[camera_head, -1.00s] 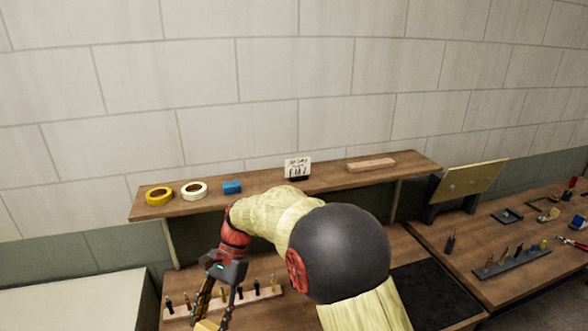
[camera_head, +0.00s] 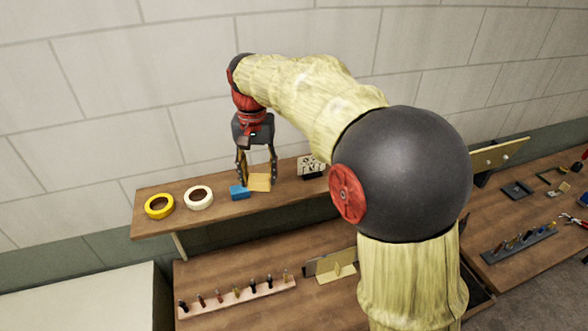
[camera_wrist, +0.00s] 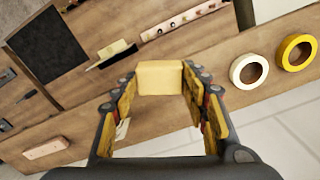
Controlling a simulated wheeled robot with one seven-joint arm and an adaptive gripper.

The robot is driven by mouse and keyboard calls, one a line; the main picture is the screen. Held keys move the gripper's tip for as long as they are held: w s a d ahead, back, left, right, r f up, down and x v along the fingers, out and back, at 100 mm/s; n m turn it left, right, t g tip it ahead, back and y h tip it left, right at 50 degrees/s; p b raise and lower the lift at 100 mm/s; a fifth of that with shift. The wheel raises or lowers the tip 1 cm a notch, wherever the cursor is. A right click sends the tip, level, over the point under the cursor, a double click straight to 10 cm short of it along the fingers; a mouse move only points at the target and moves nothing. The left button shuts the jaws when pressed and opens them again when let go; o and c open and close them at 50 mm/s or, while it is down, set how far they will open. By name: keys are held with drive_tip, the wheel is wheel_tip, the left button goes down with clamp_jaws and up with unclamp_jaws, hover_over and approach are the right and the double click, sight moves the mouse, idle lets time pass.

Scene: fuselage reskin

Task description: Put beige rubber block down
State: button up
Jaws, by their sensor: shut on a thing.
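The beige rubber block (camera_head: 259,183) is held between the fingertips of my gripper (camera_head: 258,179) at the shelf (camera_head: 215,213). In the wrist view the beige block (camera_wrist: 160,77) sits between both fingers, which are shut on it. In the head view it appears low over the shelf or on it; I cannot tell whether it touches. A blue block (camera_head: 239,192) is close beside it on the left. The blue block is not visible in the wrist view.
A white tape roll (camera_head: 199,197) and a yellow tape roll (camera_head: 160,206) lie further left on the shelf. A small card (camera_head: 310,166) stands to the right. Below, a tool rack (camera_head: 238,296) is on the bench. My arm hides the shelf's right part.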

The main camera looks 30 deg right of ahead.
drive_tip(key=w+d+f+p, duration=0.3)
drive_tip(key=w+d+f, duration=0.4)
drive_tip(key=d, duration=0.1)
drive_tip(key=shift+w+f, duration=0.25)
drive_tip(key=shift+f, duration=0.05)
drive_tip(key=shift+w+d+f+p, duration=0.15)
drive_tip(key=shift+w+d+f, duration=0.1)
drive_tip(key=shift+f, duration=0.15)
drive_tip(key=shift+w+d+f+p, duration=0.15)
drive_tip(key=shift+d+f, duration=0.05)
drive_tip(key=shift+f, duration=0.2)
wheel_tip(320, 180, down, 3)
drive_tip(key=shift+w+p, duration=0.15)
drive_tip(key=shift+p, duration=0.5)
drive_tip(key=shift+f, duration=0.15)
drive_tip(key=o, duration=0.8)
drive_tip(key=shift+o, duration=1)
